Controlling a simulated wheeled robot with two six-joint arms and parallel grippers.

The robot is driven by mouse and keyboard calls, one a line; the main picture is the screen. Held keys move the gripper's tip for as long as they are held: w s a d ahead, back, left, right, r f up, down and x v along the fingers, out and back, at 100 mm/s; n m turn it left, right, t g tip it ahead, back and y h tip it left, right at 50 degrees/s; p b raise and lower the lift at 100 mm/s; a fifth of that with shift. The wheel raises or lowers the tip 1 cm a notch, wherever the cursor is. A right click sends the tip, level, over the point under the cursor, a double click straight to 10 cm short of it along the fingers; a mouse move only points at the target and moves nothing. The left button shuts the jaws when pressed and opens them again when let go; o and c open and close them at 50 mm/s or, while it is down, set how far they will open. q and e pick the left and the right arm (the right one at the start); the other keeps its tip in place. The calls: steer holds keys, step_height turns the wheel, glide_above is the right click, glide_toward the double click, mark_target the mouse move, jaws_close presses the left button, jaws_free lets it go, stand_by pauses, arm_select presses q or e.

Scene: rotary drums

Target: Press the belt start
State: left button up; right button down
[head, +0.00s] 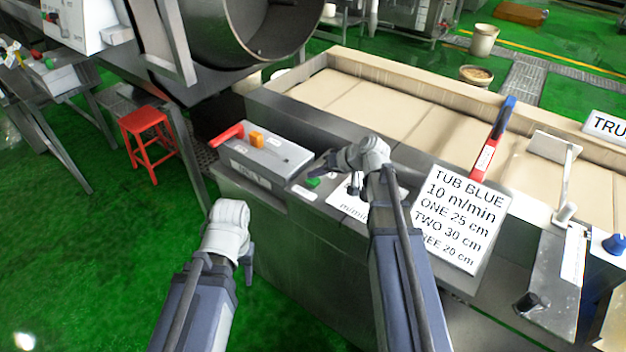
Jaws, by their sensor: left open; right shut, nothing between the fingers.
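A green button (313,183) sits on the grey control panel (298,192) along the near side of the belt, with a small white label below it. My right gripper (314,172) is shut and empty, its tip pointing left just above the green button. I cannot tell whether it touches the button. A white dial plate (342,203) marked m/min lies right of the button, partly hidden by my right arm, with a dark knob (354,186). My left gripper (248,264) is open and empty, low in front of the console's left end, apart from the panel.
A sign (455,215) reading TUB BLUE, 10 m/min stands at right. The beige belt (400,110) lies behind. A red stool (145,130) stands at left.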

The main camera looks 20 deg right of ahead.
mark_target(316, 182)
steer(key=shift+f+b, duration=0.45)
stand_by(0.4)
steer(key=shift+r, duration=0.1)
steer(key=shift+r+p, duration=0.85)
steer(key=shift+p, duration=0.1)
step_height(316, 182, up, 5)
steer(key=p, duration=0.5)
stand_by(0.7)
